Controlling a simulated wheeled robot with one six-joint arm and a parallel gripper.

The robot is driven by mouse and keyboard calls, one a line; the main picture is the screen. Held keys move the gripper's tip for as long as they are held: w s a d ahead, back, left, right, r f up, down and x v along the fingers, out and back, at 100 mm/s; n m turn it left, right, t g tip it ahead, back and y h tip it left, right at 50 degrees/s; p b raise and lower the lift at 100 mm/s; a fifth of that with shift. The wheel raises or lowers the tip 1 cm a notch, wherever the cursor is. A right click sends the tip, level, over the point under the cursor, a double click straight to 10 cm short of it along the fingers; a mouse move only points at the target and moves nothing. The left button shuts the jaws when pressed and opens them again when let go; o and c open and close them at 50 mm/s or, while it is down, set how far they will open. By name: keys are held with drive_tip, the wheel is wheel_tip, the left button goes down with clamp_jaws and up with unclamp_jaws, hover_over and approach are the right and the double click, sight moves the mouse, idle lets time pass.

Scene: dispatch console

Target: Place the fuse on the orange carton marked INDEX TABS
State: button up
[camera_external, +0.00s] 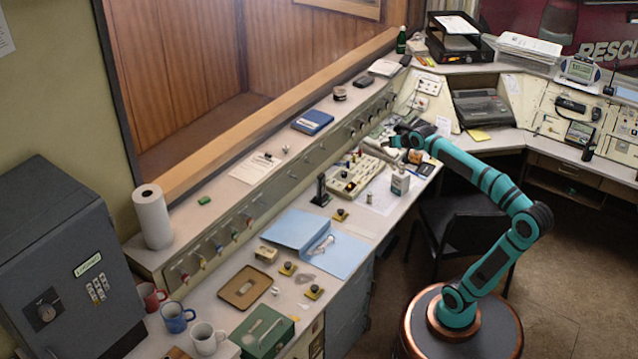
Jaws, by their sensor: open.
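My teal arm reaches over the right part of the long counter, and my gripper (396,141) is low over the desk items there. Its fingers are small and dark in this view; they look open, and I see nothing held between them. I cannot pick out the fuse for sure among the small items on the counter. I cannot read INDEX TABS on any box. A small orange-yellow item (425,61) lies by the black paper tray at the back, but I cannot tell whether it is the carton.
A blue folder (293,228), a brown tray (245,287), a green box (263,333) and mugs (177,317) stand along the counter. A black chair (462,225) is under my arm.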

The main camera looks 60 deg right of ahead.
drive_tip(key=s+a+f+n+t+y, duration=0.1)
drive_tip(key=s+a+n+t+y, duration=0.2)
drive_tip(key=s+a+n+t, duration=0.4)
drive_tip(key=s+a, duration=0.9)
drive_tip(key=s, duration=0.2)
drive_tip(key=shift+a+n, duration=0.15)
drive_tip(key=shift+n, duration=0.15)
